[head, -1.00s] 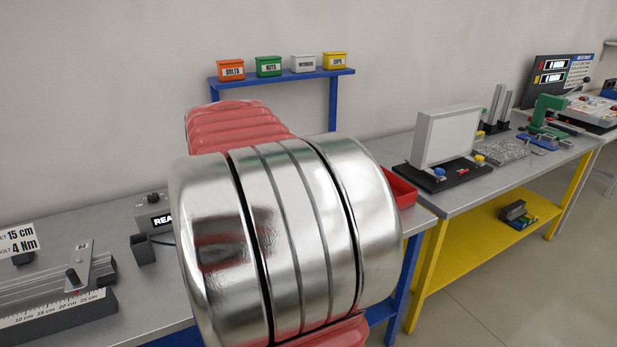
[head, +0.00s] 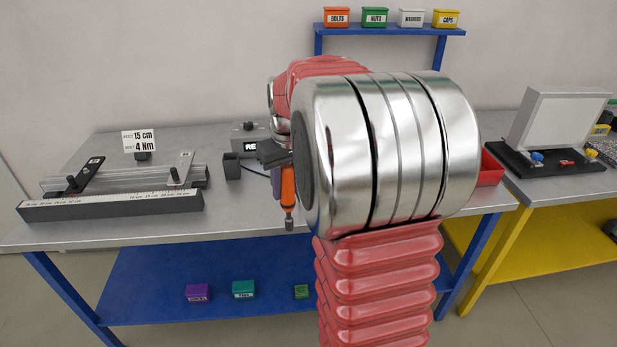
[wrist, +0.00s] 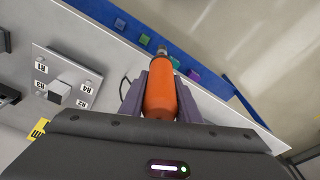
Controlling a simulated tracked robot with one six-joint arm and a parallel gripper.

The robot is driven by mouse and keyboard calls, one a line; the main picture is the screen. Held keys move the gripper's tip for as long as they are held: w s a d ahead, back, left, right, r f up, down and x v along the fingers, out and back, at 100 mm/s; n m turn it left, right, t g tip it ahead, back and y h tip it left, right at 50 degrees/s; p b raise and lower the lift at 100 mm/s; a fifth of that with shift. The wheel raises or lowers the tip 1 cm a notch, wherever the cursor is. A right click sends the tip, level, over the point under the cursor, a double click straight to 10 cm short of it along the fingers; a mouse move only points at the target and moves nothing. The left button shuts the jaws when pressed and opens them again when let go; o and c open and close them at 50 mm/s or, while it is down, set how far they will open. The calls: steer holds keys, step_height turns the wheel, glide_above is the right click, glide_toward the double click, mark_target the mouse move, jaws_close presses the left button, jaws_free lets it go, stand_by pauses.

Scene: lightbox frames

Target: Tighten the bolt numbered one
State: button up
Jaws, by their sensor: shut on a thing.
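My gripper (head: 279,158) is shut on an orange-handled driver (head: 288,186) with a grey tip pointing down, in front of the bench's back part. The wrist view shows the orange handle (wrist: 160,92) between both jaws (wrist: 161,84). The driver is apart from the plate. In the head view my arm hides the plate.
A readout box (head: 249,139) is behind my gripper. A red tray (head: 490,168) is at the right. Bins (head: 199,292) sit on the blue lower shelf.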

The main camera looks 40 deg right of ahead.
steer(key=w+a+f, duration=0.2)
steer(key=a+f, duration=0.2)
steer(key=a, duration=0.4)
steer(key=w+a+f+n, duration=0.1)
steer(key=w+a+f, duration=0.2)
steer(key=a, duration=0.5)
steer(key=w+a+f, duration=0.3)
steer(key=a+f, duration=0.2)
steer(key=a, duration=0.3)
steer(key=shift+w+a+f+n, duration=0.15)
steer(key=shift+a+f+n, duration=0.15)
steer(key=shift+f+n, duration=0.1)
steer(key=shift+a, duration=0.65)
